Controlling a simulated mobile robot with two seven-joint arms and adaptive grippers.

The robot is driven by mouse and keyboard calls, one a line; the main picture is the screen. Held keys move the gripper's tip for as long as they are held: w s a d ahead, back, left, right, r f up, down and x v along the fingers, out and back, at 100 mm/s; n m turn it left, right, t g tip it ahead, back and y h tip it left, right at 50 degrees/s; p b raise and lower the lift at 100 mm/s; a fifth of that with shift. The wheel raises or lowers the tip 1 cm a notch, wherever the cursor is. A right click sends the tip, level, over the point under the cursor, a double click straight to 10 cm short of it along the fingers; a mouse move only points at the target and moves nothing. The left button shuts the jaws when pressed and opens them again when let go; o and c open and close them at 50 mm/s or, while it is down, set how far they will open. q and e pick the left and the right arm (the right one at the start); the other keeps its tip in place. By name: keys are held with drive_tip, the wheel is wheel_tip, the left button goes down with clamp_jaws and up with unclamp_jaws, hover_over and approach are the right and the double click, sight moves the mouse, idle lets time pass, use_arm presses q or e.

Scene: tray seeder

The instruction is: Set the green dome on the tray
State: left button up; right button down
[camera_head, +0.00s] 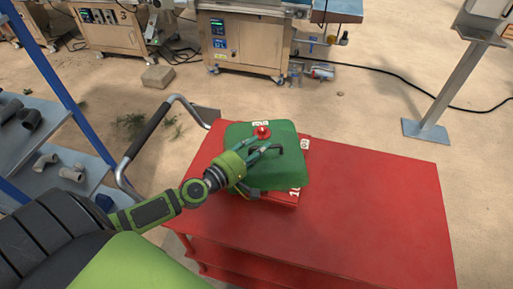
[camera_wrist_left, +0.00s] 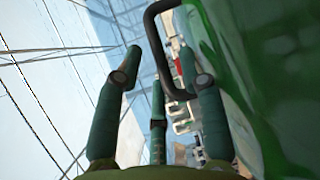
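The green dome (camera_head: 280,175) sits on top of a red numbered block (camera_head: 284,200) at the left end of the red table. It has a red knob and a black handle (camera_head: 279,148) on top. My left gripper (camera_head: 268,150) is at the dome's top beside this handle. In the left wrist view, the fingers (camera_wrist_left: 165,85) are spread, with the black handle (camera_wrist_left: 152,40) reaching between them. The dome's green wall (camera_wrist_left: 265,80) fills the right side. I cannot tell whether any finger touches the handle. No separate tray is clearly visible. My right gripper is out of view.
The red table (camera_head: 370,210) is bare to the right of the dome. A trolley push handle (camera_head: 150,135) stands at its left end. A grey shelf (camera_head: 60,155) with pipe fittings is at far left. A metal post (camera_head: 455,85) stands behind right.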

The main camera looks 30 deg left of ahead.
use_arm(q)
drive_tip(key=shift+r, duration=0.1)
drive_tip(key=b+v, duration=0.3)
drive_tip(key=v, duration=0.6)
drive_tip(key=shift+s+a+b, duration=0.1)
drive_tip(key=shift+s+b, duration=0.25)
drive_tip(key=shift+b+v, duration=0.45)
drive_tip(key=shift+v, duration=0.65)
drive_tip(key=shift+r, duration=0.1)
idle(1.0)
